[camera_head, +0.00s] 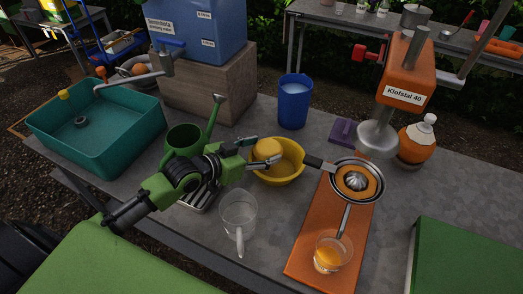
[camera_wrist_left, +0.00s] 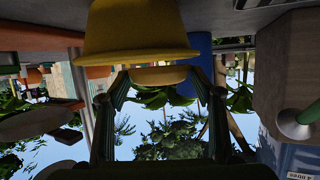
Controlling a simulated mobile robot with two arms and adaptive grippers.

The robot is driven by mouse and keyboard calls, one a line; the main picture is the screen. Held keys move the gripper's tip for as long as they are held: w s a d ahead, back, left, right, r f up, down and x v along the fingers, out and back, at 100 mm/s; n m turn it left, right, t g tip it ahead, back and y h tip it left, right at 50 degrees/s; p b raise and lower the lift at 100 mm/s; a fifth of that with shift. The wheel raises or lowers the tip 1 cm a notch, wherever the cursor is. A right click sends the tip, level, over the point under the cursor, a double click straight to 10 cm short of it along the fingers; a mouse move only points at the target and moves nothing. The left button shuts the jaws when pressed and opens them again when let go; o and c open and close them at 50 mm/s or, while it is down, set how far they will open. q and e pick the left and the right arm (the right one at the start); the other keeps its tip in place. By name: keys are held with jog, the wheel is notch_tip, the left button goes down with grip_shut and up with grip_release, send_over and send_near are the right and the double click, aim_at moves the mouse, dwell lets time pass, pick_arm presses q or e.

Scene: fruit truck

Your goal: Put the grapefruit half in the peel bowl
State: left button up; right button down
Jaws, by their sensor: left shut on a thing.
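The yellow bowl (camera_head: 293,172) stands on the grey table in the middle of the head view. My left gripper (camera_head: 262,157) reaches in from the left and is shut on the yellow-orange grapefruit half (camera_head: 267,147). The half is at the left part of the bowl's opening; I cannot tell whether it touches the bowl. In the left wrist view the bowl (camera_wrist_left: 138,28) fills the top, and the half (camera_wrist_left: 160,76) shows between the fingers (camera_wrist_left: 160,88), partly hidden by the bowl. My right gripper is not in view.
A strainer (camera_head: 357,181) sits over the orange board right of the bowl, with a juice glass (camera_head: 331,252) in front. An orange press (camera_head: 405,75) stands at right.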

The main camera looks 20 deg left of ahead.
aim_at(259, 153)
pick_arm(q)
jog(key=shift+f, duration=0.2)
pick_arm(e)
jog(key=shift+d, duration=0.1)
pick_arm(q)
jog(key=shift+f, duration=0.2)
jog(key=o, duration=1.1)
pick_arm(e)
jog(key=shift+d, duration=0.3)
pick_arm(q)
jog(key=shift+o, duration=0.2)
jog(key=shift+s+r, duration=0.1)
jog(key=shift+r, duration=0.15)
jog(key=v, duration=0.5)
jog(key=shift+s+a+b, duration=0.15)
jog(key=shift+s+b, duration=0.15)
jog(key=shift+s, duration=0.05)
jog(key=shift+v, duration=0.8)
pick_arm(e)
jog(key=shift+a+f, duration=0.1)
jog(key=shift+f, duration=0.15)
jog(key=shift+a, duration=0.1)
